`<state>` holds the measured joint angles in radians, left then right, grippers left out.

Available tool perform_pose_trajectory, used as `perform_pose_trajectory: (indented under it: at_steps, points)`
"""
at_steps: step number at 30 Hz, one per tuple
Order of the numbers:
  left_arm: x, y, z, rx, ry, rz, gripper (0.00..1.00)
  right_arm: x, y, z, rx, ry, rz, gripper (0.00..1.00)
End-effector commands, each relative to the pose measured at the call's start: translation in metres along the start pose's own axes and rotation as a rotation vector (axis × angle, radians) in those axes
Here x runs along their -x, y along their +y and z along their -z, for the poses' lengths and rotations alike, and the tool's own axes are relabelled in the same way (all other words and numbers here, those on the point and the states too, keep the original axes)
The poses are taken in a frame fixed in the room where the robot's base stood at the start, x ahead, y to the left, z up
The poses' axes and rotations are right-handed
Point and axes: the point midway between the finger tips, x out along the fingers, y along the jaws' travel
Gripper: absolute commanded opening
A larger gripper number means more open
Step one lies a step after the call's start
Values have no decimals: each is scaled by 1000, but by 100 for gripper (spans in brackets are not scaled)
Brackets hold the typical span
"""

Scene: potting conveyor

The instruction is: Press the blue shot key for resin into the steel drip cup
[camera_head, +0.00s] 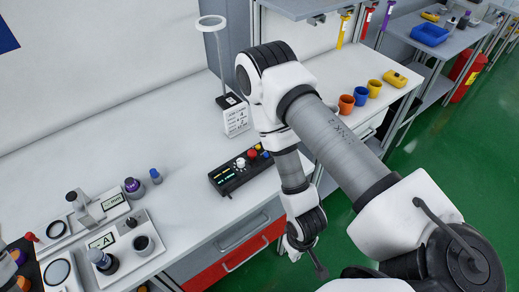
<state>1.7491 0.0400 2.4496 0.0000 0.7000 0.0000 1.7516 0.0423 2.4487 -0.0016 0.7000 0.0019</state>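A black control box (240,172) with lit displays lies near the front edge of the white bench. My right arm comes in from the right and bends down over the bench. My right gripper (319,266) hangs beyond the bench's front edge, right of the box and apart from it; its fingers are too unclear to judge. My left gripper is out of view.
Bottles and trays fill the left end. The bench between is clear.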

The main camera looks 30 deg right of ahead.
Motion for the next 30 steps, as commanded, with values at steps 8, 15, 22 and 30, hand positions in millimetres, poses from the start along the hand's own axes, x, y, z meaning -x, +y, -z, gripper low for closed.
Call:
perform_pose_trajectory:
  at_steps: [8, 15, 22, 30]
  points:
    - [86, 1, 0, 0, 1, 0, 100, 102, 7, 87, -163, 202, 92, 0]
    - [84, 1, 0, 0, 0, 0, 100, 148, 33, 193, -360, 463, 230, 0]
    - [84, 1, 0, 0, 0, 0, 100, 199, 64, 263, -498, 658, 348, 0]
    - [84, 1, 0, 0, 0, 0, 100, 216, 74, 280, -533, 712, 383, 0]
